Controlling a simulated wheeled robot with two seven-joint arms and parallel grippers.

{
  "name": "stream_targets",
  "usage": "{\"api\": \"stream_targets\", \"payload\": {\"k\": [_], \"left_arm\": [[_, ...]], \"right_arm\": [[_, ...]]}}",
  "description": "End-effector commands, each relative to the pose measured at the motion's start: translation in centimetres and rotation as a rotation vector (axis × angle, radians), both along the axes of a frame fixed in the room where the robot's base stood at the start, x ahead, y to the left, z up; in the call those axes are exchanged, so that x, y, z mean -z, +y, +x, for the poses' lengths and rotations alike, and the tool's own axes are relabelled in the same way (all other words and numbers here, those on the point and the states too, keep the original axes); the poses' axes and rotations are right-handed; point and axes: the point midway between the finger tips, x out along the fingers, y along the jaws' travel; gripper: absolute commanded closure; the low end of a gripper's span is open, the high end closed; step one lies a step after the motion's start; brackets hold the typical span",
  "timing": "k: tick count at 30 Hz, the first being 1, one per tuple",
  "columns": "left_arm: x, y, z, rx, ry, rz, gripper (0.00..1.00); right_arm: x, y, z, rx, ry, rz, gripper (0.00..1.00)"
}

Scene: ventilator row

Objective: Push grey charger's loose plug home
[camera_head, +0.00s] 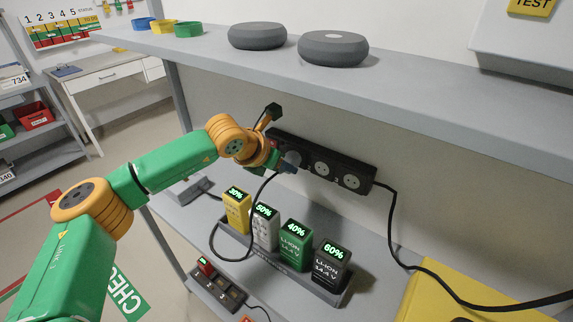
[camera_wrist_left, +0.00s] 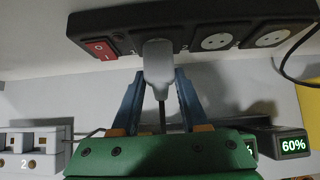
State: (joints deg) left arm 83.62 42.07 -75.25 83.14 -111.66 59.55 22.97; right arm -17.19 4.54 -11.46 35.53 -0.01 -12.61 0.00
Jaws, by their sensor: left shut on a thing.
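My left gripper (camera_head: 287,166) is at the left part of the black power strip (camera_head: 322,163) under the upper shelf. In the left wrist view its blue fingers (camera_wrist_left: 159,95) are closed around a light grey plug (camera_wrist_left: 158,62). The plug is at a socket near the red switch (camera_wrist_left: 99,48) of the strip (camera_wrist_left: 135,17). I cannot tell whether any gap is left between plug and socket. A dark cord hangs below the plug. A charging dock (camera_head: 262,262) with several lit batteries stands below. My right gripper is not in view.
Two other sockets (camera_head: 322,168) look empty. A black cable (camera_head: 393,225) runs right from the strip. Batteries, including a black 60% one (camera_head: 331,265), stand below my arm. A grey box (camera_head: 186,189) is at the shelf's left end; a yellow case (camera_head: 470,295) is at right.

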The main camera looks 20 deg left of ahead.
Motion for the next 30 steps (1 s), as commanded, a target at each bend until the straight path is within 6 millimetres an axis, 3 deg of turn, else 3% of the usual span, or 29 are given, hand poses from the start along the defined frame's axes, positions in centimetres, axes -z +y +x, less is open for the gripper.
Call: {"api": "stream_targets", "payload": {"k": [11, 12, 15, 25, 30], "left_arm": [[0.0, 0.0, 0.0, 0.0, -0.001, 0.0, 1.0], [0.0, 0.0, 0.0, 0.0, -0.001, 0.0, 0.51], [0.0, 0.0, 0.0, 0.0, -0.001, 0.0, 0.24], [-0.1, 0.1, -0.2, 0.0, -0.001, 0.0, 0.21], [-2.3, 0.9, -2.3, 0.0, -0.007, -0.002, 0.21]], "right_arm": [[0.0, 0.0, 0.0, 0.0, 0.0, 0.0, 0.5], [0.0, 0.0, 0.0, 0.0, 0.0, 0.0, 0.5], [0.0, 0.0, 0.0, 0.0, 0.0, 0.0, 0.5], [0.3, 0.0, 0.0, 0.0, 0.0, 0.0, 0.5], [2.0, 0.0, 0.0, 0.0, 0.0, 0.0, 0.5]]}}
